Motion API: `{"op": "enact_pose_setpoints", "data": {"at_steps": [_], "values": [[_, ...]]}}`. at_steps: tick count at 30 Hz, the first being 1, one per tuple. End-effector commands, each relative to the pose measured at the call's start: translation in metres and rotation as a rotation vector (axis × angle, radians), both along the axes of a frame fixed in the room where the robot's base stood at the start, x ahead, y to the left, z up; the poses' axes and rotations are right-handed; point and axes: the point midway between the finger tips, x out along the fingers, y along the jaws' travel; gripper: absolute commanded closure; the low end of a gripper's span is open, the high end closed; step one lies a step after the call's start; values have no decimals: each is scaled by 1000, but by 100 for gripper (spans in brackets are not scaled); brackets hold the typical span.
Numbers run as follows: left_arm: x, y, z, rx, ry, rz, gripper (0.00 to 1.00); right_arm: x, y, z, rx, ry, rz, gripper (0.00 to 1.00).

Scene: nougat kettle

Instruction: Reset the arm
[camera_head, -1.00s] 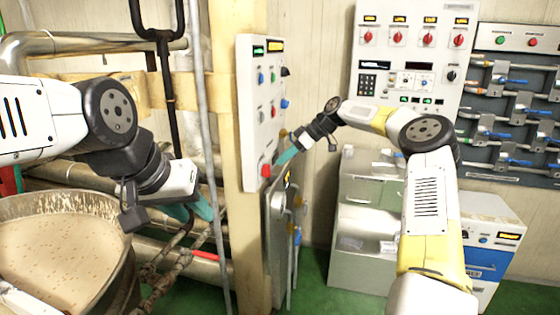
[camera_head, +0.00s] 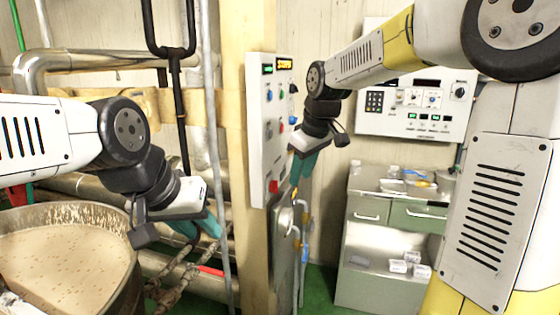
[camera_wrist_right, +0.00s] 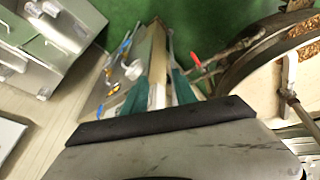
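My left gripper (camera_head: 196,227) points down to the right of the kettle (camera_head: 128,262); its teal fingers are apart and nothing shows between them. My right arm reaches in from the right. My right gripper (camera_head: 302,170) hangs pointing down just right of the control box on the wooden post. In the right wrist view its teal fingers (camera_wrist_right: 158,92) are spread, with the post showing in the background between them. I see nothing held. Whether the right gripper touches the box cannot be told.
The control box (camera_head: 268,125) with its red button (camera_head: 273,186) sits on the wooden post (camera_head: 240,215). A grey-green cabinet (camera_head: 385,250) with small containers stands at right. A wall panel (camera_head: 380,122) is behind my right arm. Pipes run behind the kettle.

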Motion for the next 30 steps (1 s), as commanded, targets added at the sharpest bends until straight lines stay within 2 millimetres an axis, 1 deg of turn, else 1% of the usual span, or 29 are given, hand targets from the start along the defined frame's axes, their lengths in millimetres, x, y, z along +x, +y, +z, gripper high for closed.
{"op": "enact_pose_setpoints", "data": {"at_steps": [1,2,3,5,6,10,12,15,18,21,30], "values": [[0,0,0,0,0,0,66,-22,-10,8,-5,-16,-58,66],[0,0,0,0,0,0,66,-34,-16,10,-1,-21,-98,66],[0,0,0,0,0,0,66,-51,-24,13,5,-28,-150,66],[0,0,0,0,0,0,66,-75,-36,16,25,-42,-230,66],[0,0,0,0,0,0,66,-92,-44,17,44,-50,-284,66],[0,0,0,0,0,0,66,-143,-66,13,127,-72,-449,66],[0,0,0,0,0,0,66,-167,-75,7,181,-76,-525,66],[0,0,0,0,0,0,66,-194,-83,-1,253,-79,-608,66],[0,0,0,0,0,0,66,-210,-86,-9,305,-75,-659,66],[0,0,0,0,0,0,66,-217,-87,-13,331,-72,-685,66],[0,0,0,0,0,0,66,-219,-88,-14,338,-70,-691,66]]}}
